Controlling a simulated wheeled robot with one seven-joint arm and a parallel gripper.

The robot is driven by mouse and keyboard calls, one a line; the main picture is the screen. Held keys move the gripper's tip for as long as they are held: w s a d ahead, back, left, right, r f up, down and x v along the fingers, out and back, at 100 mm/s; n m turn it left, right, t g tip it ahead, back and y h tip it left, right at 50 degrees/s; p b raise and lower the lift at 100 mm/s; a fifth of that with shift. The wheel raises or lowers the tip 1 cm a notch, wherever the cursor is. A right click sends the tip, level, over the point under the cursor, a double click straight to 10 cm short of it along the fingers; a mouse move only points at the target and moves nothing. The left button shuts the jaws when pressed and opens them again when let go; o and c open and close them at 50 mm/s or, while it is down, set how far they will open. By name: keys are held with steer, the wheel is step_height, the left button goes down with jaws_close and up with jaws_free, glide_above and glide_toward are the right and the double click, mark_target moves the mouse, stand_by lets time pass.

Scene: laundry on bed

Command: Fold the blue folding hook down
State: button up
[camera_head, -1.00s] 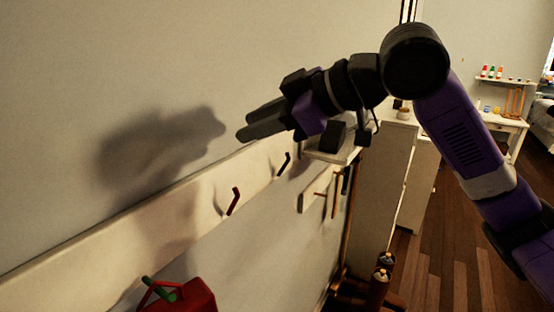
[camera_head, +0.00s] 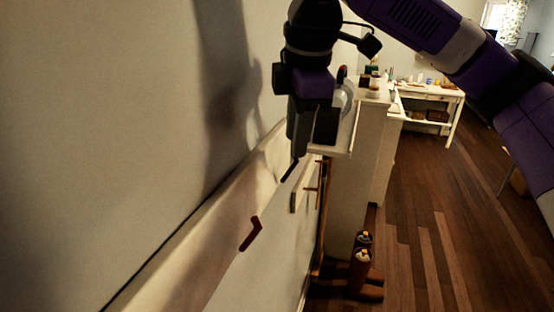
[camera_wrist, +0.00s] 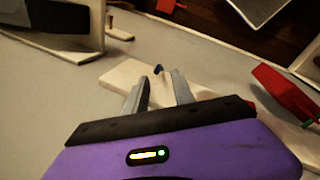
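The blue folding hook (camera_wrist: 158,69) is a small dark-blue peg on the white wall rail (camera_wrist: 125,73), seen in the wrist view just beyond and between my fingertips. In the head view, a dark hook (camera_head: 290,170), its colour hard to tell, sticks out from the rail just below my gripper (camera_head: 298,150) and appears to be the same one. My gripper points down at the rail. In the wrist view the two fingers of my gripper (camera_wrist: 159,80) are apart, with nothing held between them. I cannot tell whether they touch the hook.
A dark red hook (camera_head: 251,235) is nearer on the same rail. A red object (camera_wrist: 285,92) hangs at the right of the wrist view. A white shelf (camera_head: 335,145) with a dark box stands close beyond my gripper. Bottles and boots (camera_head: 362,275) are on the floor.

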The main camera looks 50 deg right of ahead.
mark_target(293, 163)
steer(key=shift+p+x, duration=0.35)
steer(key=shift+x, duration=3.5)
jaws_close()
